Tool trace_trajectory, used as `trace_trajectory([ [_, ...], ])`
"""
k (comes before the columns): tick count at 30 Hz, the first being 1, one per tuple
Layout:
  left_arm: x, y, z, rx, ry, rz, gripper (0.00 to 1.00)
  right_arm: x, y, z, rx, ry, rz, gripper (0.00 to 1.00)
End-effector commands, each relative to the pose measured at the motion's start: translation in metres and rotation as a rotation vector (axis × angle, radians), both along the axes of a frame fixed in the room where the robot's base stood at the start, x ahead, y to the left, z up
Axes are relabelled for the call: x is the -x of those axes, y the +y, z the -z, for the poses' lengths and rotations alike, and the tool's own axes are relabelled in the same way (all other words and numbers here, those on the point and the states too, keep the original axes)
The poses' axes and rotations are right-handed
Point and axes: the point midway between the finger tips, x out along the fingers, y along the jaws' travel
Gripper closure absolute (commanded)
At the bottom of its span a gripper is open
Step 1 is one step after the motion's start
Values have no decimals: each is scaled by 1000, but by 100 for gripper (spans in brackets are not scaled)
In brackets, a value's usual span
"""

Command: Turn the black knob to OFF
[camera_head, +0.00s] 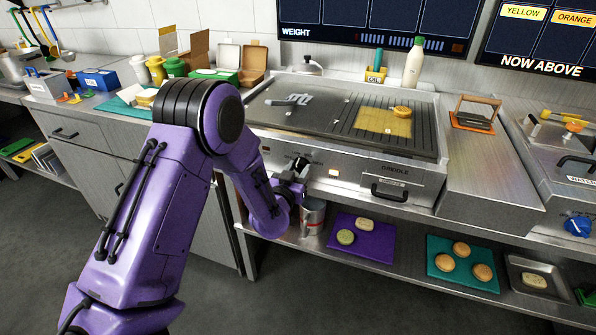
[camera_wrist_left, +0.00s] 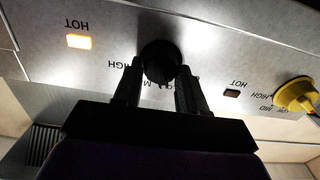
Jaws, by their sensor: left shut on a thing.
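The black knob (camera_head: 301,163) is on the steel front panel of the griddle (camera_head: 345,180), just above my left gripper (camera_head: 294,187). In the left wrist view, where the labels appear upside down, the black knob (camera_wrist_left: 161,58) is between the two fingers of my left gripper (camera_wrist_left: 158,80), which is shut on it. HIGH shows beside the left finger; the other labels are partly hidden by the fingers, and I cannot read where the knob points. The HOT lamp (camera_wrist_left: 78,41) to the left glows orange. My right gripper is not in view.
A yellow knob (camera_wrist_left: 295,94) and a dark HOT lamp (camera_wrist_left: 232,93) are to the right in the wrist view. A black handle (camera_head: 390,192) juts from the griddle front. A metal can (camera_head: 313,216) and a purple board (camera_head: 362,238) are on the shelf below.

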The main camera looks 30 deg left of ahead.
Motion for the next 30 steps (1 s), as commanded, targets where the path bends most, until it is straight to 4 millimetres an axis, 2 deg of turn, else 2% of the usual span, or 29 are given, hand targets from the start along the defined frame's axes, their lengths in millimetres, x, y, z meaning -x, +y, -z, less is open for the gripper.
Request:
trace_trajectory([
  [8,0,1,1,140,-33,-1,89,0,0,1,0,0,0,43],
  [21,1,2,2,500,-118,-1,89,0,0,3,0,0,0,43],
  [30,1,2,2,675,-159,0,89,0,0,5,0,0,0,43],
])
